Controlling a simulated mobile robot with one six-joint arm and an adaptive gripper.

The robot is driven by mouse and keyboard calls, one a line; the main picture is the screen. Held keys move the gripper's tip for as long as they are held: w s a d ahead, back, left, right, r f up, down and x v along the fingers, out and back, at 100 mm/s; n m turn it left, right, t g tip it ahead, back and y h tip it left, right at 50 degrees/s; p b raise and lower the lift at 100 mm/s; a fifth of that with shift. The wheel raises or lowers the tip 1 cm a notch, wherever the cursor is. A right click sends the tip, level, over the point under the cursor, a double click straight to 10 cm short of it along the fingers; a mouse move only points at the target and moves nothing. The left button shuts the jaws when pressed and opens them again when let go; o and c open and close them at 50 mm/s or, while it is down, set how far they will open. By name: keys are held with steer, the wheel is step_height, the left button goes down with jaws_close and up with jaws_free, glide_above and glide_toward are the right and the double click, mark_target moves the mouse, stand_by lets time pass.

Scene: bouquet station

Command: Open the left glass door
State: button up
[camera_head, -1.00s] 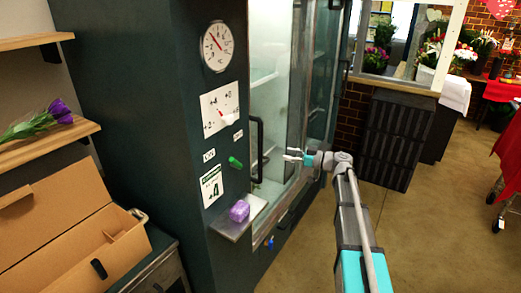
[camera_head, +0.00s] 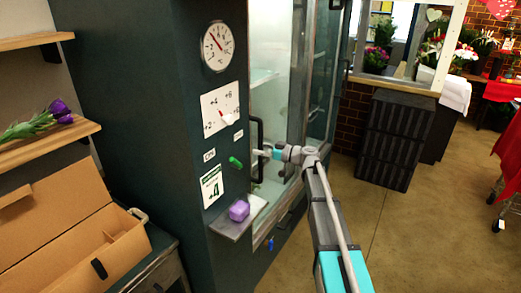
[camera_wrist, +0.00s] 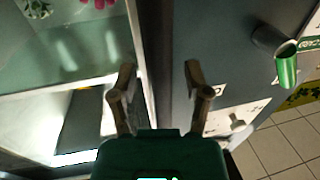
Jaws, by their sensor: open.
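The left glass door (camera_head: 275,60) of the dark green cooler shows in the head view and looks shut. Its black upright handle (camera_head: 254,129) is at the door's left edge. My gripper (camera_head: 262,153) is at about mid-height of the handle in the head view and covers part of it. In the wrist view my gripper (camera_wrist: 158,85) is open, its two fingers apart on either side of the door's edge strip. I cannot tell whether the fingers touch the handle. The glass (camera_wrist: 60,60) fills the left of the wrist view.
A green knob (camera_head: 235,162) sticks out of the cooler's panel, left of the handle; it also shows in the wrist view (camera_wrist: 286,66).

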jaws_close()
stand_by(0.3)
